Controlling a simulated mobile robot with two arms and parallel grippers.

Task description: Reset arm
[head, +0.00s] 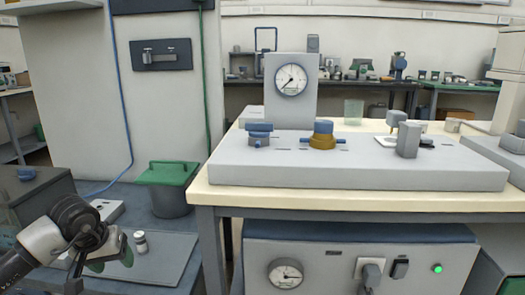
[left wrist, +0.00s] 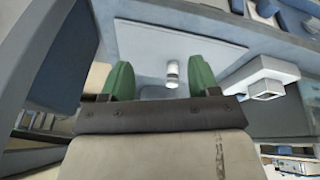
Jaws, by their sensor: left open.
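My left gripper (head: 101,265) is at the lower left of the head view. Its two green fingertips stand apart in the left wrist view (left wrist: 160,80), with nothing held between them. A small white cylindrical jar with a grey band (head: 140,243) stands on a grey plate (head: 172,262), just right of the gripper and apart from it. In the left wrist view the jar (left wrist: 172,74) appears beyond the gap between the fingers. My right gripper is not in view.
A dark bin with a green lid (head: 167,188) stands behind the plate. A grey box (head: 22,205) is at the left. A cream-topped bench (head: 330,201) at the right carries a slab with valves and a gauge (head: 291,80). A panel with a second gauge (head: 285,273) sits below.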

